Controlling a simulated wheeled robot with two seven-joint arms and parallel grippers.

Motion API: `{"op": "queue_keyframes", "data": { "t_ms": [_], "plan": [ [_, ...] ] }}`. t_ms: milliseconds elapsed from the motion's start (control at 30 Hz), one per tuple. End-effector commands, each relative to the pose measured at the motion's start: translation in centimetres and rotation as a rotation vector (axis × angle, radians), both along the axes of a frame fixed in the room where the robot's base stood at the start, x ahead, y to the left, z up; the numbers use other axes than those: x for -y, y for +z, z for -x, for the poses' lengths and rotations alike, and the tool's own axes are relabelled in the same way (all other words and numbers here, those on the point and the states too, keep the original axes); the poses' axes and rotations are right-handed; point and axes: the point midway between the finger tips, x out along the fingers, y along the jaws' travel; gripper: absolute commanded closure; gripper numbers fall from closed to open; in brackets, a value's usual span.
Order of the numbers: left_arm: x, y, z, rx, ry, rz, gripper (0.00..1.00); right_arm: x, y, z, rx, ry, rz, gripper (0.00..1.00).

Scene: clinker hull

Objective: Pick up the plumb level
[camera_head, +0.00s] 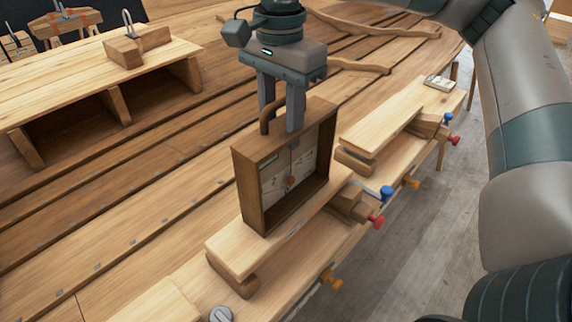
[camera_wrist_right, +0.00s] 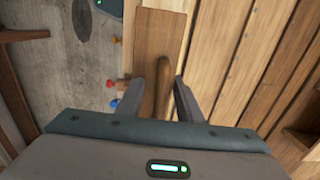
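The plumb level (camera_head: 253,190) is a dark wooden open-fronted box with a pale inside, a small hanging bob and a curved handle on top. It stands upright on a light plank (camera_head: 228,252). My right gripper (camera_head: 281,115) points straight down over it, with one finger on either side of the handle. In the right wrist view the handle (camera_wrist_right: 165,75) lies between the two open fingers (camera_wrist_right: 160,88), with gaps beside it. My left gripper is not in view.
A second light plank (camera_head: 385,125) lies to the right. A wooden bench (camera_head: 100,75) with a block and shackle stands at the back left. Broad hull planking (camera_head: 110,200) is mostly clear.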

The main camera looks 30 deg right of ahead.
Motion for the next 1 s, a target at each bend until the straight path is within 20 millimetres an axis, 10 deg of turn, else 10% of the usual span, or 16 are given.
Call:
{"op": "queue_keyframes", "data": {
  "t_ms": [400, 567, 1000],
  "plan": [
    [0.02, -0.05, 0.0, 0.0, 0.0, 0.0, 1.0, 0.01, -0.01, 0.0, 0.0, 0.0, 0.0, 0.67],
    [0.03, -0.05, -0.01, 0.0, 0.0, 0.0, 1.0, 0.01, 0.0, 0.0, 0.0, 0.0, 0.0, 1.0],
    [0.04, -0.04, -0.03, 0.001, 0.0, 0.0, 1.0, 0.01, 0.02, 0.0, 0.0, 0.0, 0.0, 1.0]
  ]
}}
